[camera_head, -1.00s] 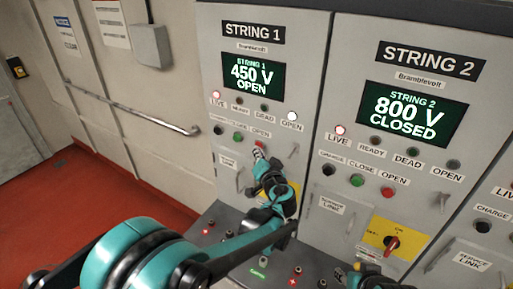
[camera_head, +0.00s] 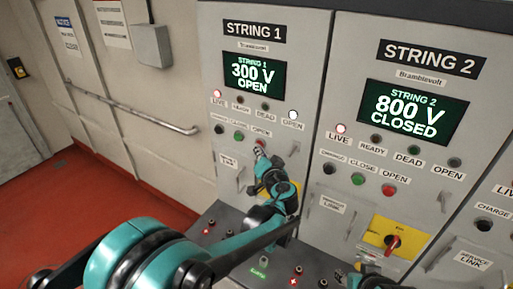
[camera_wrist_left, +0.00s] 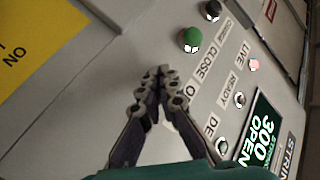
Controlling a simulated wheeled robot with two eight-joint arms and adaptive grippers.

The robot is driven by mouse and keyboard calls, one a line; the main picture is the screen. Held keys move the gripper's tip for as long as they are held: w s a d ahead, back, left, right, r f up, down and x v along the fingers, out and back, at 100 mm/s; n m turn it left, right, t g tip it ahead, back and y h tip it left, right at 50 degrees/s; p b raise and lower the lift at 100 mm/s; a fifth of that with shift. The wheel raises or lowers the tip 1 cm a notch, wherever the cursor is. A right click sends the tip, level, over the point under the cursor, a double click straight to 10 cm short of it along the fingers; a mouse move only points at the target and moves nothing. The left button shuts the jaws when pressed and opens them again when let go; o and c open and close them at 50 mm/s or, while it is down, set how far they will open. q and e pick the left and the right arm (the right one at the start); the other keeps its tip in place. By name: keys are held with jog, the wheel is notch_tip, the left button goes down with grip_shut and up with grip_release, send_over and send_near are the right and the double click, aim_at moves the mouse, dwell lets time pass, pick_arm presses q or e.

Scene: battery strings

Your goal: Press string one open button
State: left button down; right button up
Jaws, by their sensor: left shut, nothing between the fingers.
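The STRING 1 cabinet (camera_head: 214,60) has a display (camera_head: 254,74) reading 300 V OPEN. Its red open button (camera_head: 260,142) is right of the green close button (camera_head: 238,136), which also shows in the left wrist view (camera_wrist_left: 190,39). My left gripper (camera_head: 259,149) is shut and empty, its tips just below the red button. I cannot tell whether they touch it. In the left wrist view the shut fingertips (camera_wrist_left: 163,73) cover the button's place beside the OPEN label. A teal and dark part of my right arm shows at the bottom right; its finger state is unclear.
The STRING 2 cabinet (camera_head: 329,60) stands to the right, its display (camera_head: 413,110) reading 800 V CLOSED. It has its own green and red buttons and a red rotary switch (camera_head: 393,241). A sloped console with small knobs lies below. Red floor is open at left.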

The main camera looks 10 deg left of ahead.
pick_arm(q)
jog(key=shift+w+d, duration=0.1)
jog(key=shift+d, duration=0.15)
jog(key=shift+s+a+f, duration=0.1)
jog(key=shift+s+a, duration=0.3)
jog(key=shift+s, duration=0.45)
jog(key=shift+s+a+f, duration=0.1)
jog(key=shift+s+a, duration=0.3)
jog(key=shift+s, duration=0.5)
jog(key=shift+s+a, duration=0.4)
jog(key=shift+s, duration=0.45)
pick_arm(e)
jog(key=shift+w+d+f, duration=0.1)
jog(key=shift+w+d, duration=0.05)
jog(key=shift+w, duration=0.15)
